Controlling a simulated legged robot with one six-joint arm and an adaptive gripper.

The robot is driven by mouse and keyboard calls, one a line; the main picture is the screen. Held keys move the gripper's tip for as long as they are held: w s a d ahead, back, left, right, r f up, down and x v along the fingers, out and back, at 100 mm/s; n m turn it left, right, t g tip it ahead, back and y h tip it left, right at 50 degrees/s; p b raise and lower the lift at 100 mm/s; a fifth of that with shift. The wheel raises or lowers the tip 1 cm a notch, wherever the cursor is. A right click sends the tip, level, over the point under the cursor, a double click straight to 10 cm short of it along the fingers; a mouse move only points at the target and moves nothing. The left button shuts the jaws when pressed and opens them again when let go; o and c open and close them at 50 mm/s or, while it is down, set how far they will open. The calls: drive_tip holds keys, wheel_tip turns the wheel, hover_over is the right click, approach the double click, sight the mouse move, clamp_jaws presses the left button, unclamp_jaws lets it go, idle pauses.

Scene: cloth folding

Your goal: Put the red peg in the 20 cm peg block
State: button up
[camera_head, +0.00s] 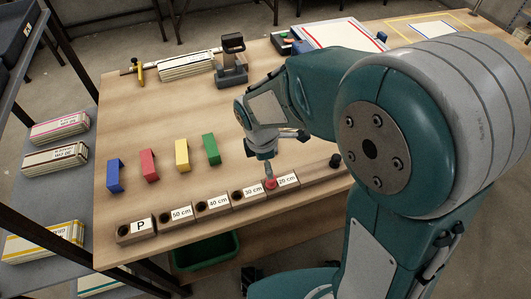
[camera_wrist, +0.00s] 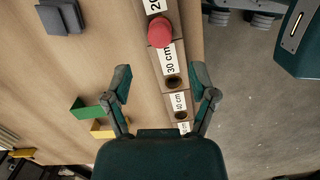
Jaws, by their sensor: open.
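The red peg (camera_head: 270,184) stands upright at the hole position of the 20 cm peg block (camera_head: 288,181), left of its label. In the wrist view the round red top of the peg (camera_wrist: 160,32) covers that hole, so how deep it sits cannot be told. My gripper (camera_head: 267,160) is just above the peg in the head view. In the wrist view my gripper (camera_wrist: 161,82) has its two fingers wide apart with nothing between them, and the peg lies beyond the fingertips.
The 30 cm block (camera_head: 250,191), 40 cm block (camera_head: 214,204), 50 cm block (camera_head: 181,214) and P block (camera_head: 137,229) continue the row leftward. Blue, red, yellow and green (camera_head: 211,149) brackets stand behind. A black knob (camera_head: 335,160) is right of the row. A green bin (camera_head: 205,251) sits below the table edge.

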drive_tip(key=s+d+r+m+t, duration=0.2)
drive_tip(key=s+d+r+m, duration=0.4)
drive_tip(key=r+m, duration=0.2)
drive_tip(key=s+d+r+m+t+y, duration=0.1)
drive_tip(key=s+d+r+m+t, duration=0.2)
drive_tip(key=s+d+r+m, duration=0.3)
wheel_tip(320, 180, up, 3)
drive_tip(key=m, duration=0.5)
drive_tip(key=shift+s, duration=0.3)
